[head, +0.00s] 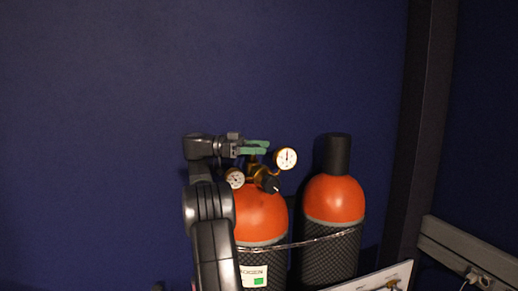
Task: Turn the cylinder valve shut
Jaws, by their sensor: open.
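The left gas cylinder (262,214) has an orange shoulder, a dark mesh-covered body and a label that is partly covered by my arm. A brass regulator (259,170) sits on its top, with a round white gauge (286,158) on the right, a smaller gauge (235,178) on the left and a black knob (270,184) at the front. My gripper (265,147), with green fingers, is open and points right at the top of the brass fitting. The cylinder valve's handle is not clearly visible; I cannot tell whether the fingers touch it.
A second orange-shouldered cylinder (334,200) with a black cap stands close on the right. A strap (300,244) runs across both cylinders. A white panel (370,282) is at lower right, near a dark post (421,130) and a grey rail (470,250). The dark blue wall is behind.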

